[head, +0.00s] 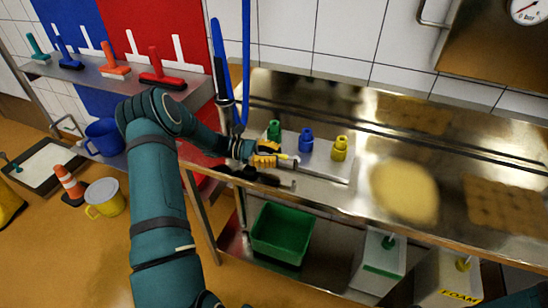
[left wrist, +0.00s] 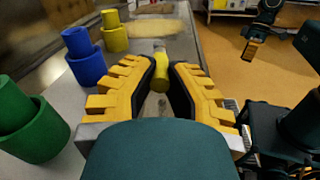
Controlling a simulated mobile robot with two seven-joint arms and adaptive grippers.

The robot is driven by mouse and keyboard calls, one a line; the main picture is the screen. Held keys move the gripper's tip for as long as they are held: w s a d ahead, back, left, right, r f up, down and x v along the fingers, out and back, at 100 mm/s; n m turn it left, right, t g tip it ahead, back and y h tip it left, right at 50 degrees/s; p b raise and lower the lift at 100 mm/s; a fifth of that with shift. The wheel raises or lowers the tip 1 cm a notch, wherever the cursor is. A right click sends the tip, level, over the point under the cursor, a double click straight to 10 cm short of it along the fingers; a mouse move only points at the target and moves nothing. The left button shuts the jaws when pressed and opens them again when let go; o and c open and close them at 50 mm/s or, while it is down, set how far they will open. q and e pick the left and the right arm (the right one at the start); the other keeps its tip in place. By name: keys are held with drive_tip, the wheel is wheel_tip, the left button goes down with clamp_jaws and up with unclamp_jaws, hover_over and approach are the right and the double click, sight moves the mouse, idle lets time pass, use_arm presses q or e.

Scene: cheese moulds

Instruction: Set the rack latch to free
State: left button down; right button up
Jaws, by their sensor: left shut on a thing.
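My left gripper (head: 274,156) is at the front edge of the steel counter, just in front of a pale plate with green, blue and yellow pieces. In the left wrist view its yellow fingers (left wrist: 160,85) close on a small yellow-ended handle (left wrist: 160,56), which appears to be the rack latch. The fingers hide most of the latch, so I cannot tell its setting.
On the counter stand the green piece (head: 274,131), the blue piece (head: 306,140) and the yellow piece (head: 340,148). A pale yellow round (head: 404,191) lies to the right. A green bin (head: 283,232) is on the shelf below. Blue hoses hang behind the gripper.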

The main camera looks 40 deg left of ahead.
use_arm(q)
drive_tip(key=shift+w+r, duration=0.1)
drive_tip(key=shift+r, duration=0.05)
drive_tip(key=c, duration=0.9)
unclamp_jaws()
drive_tip(key=shift+d, duration=0.1)
drive_tip(key=v, duration=1.2)
drive_tip(key=shift+c, duration=0.5)
